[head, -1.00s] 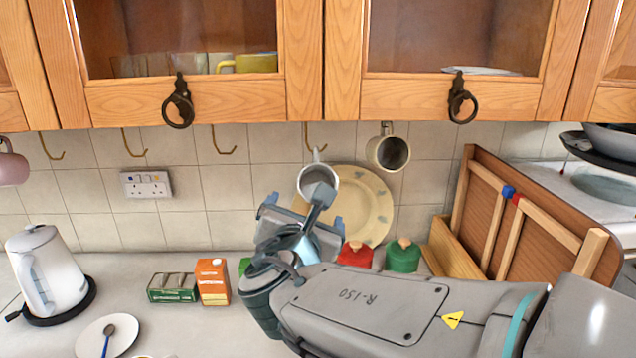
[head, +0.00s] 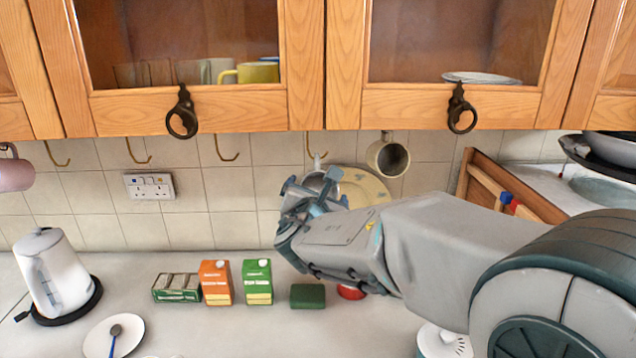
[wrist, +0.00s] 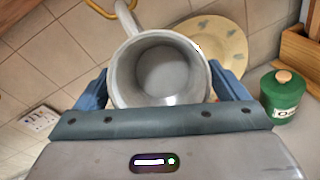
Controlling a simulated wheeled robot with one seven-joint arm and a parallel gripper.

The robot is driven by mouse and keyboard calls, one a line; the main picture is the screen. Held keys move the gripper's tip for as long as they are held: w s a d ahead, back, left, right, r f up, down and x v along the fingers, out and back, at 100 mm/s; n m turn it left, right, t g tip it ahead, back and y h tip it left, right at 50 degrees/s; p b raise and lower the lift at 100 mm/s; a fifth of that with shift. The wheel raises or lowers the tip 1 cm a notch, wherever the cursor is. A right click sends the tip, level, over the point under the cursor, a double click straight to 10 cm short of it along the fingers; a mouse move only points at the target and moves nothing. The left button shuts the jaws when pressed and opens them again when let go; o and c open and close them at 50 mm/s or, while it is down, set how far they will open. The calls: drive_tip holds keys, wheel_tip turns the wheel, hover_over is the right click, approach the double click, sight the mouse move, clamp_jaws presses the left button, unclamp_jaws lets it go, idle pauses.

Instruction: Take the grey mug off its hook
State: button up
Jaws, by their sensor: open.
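The grey mug (head: 318,180) hangs by its handle from a brass hook (head: 317,157) under the cupboard. In the head view it is largely hidden behind my gripper (head: 318,196). In the wrist view the mug (wrist: 160,72) faces the camera with its open mouth, its handle up at the hook (wrist: 100,8). My gripper (wrist: 160,90) is open, with one blue finger on each side of the mug. I cannot tell whether either finger touches it.
A cream mug (head: 388,158) hangs just to the right, and a pink mug (head: 14,172) at far left. A plate (head: 362,185) leans on the tiles behind. Below stand an orange carton (head: 215,282), a green carton (head: 257,282) and a kettle (head: 55,272). The cupboard (head: 200,112) is close above.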

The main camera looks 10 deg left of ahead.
drive_tip(key=shift+w, duration=0.2)
drive_tip(key=c, duration=1.2)
drive_tip(key=shift+c, duration=0.2)
drive_tip(key=shift+r, duration=0.1)
